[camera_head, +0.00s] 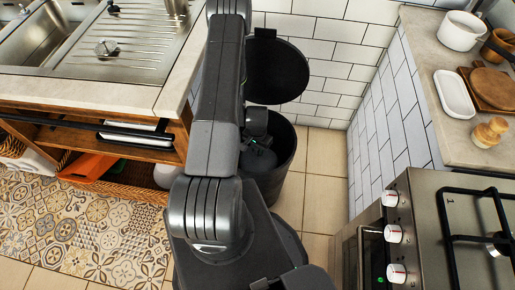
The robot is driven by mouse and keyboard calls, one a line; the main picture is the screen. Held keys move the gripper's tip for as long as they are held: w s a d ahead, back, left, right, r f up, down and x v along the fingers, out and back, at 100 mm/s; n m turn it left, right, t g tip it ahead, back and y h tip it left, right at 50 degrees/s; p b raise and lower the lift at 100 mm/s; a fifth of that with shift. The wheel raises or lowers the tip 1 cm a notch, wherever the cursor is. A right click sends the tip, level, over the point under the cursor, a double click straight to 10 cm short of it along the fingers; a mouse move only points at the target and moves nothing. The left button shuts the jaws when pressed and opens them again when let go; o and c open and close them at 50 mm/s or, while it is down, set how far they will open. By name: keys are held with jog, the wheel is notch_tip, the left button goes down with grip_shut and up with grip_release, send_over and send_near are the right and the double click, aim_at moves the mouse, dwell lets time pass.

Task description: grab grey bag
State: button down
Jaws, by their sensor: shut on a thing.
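A dark round bin (281,168) stands on the floor against the white tiled wall, with its round lid (279,72) raised at the back. My gripper (261,158) reaches down inside the bin's mouth, partly behind my arm. It is shut on the grey bag, but its fingertips are hard to make out against the dark inside. The bag's outline cannot be told apart from the gripper and the bin's interior. My arm hides the left part of the bin.
A wooden sink counter (174,88) with open shelving stands close on the left. A stove (428,225) and a counter with a white pot (460,31) stand on the right. Bare tiled floor (318,165) lies between the bin and the right wall.

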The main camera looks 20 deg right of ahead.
notch_tip(320, 180, up, 24)
jog(key=p, duration=2.3)
jog(key=shift+f, duration=0.2)
dwell(0.5)
jog(key=shift+r+b, duration=0.5)
jog(key=shift+r, duration=1.6)
jog(key=shift+r, duration=2)
jog(key=shift+r, duration=1.55)
